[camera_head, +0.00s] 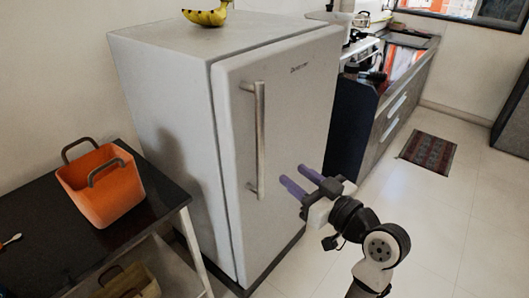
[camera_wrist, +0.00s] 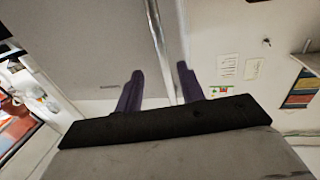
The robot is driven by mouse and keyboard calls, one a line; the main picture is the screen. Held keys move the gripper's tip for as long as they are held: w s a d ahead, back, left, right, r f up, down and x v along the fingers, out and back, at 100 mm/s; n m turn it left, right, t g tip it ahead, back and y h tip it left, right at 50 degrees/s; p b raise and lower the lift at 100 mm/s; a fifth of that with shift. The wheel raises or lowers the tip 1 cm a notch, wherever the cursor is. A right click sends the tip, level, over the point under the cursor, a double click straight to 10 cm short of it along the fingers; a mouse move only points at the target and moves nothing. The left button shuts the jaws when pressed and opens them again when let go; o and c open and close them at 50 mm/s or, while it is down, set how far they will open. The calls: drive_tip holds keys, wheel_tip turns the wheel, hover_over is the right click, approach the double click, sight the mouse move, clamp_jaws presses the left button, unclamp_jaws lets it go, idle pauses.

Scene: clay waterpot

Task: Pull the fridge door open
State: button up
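The white fridge (camera_head: 165,110) stands in the middle of the head view. Its door (camera_head: 300,110) looks shut against the body. A long vertical metal handle (camera_head: 259,140) runs down the left part of the door. My gripper (camera_head: 293,177), with two purple fingers apart, is to the right of the handle's lower end. It points toward the door, and nothing shows between the fingers there. In the wrist view, my gripper (camera_wrist: 160,68) has a pale upright strip behind the gap between its fingers. I cannot tell whether this is the handle or the door's edge.
A dark table (camera_head: 50,240) with an orange basket (camera_head: 108,190) stands left of the fridge. Bananas (camera_head: 206,16) lie on top of the fridge. A kitchen counter (camera_head: 395,95) is behind on the right. The floor right of the fridge is clear, with a small rug (camera_head: 428,152).

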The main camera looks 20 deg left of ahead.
sight(263, 151)
drive_tip(key=p+x, duration=0.3)
drive_tip(key=x, duration=0.9)
drive_tip(key=shift+a+r+p, duration=0.15)
drive_tip(key=shift+r+p, duration=0.05)
drive_tip(key=shift+p, duration=0.15)
drive_tip(key=shift+w+a+f, duration=0.1)
drive_tip(key=shift+w+a, duration=0.2)
drive_tip(key=shift+a, duration=0.1)
clamp_jaws()
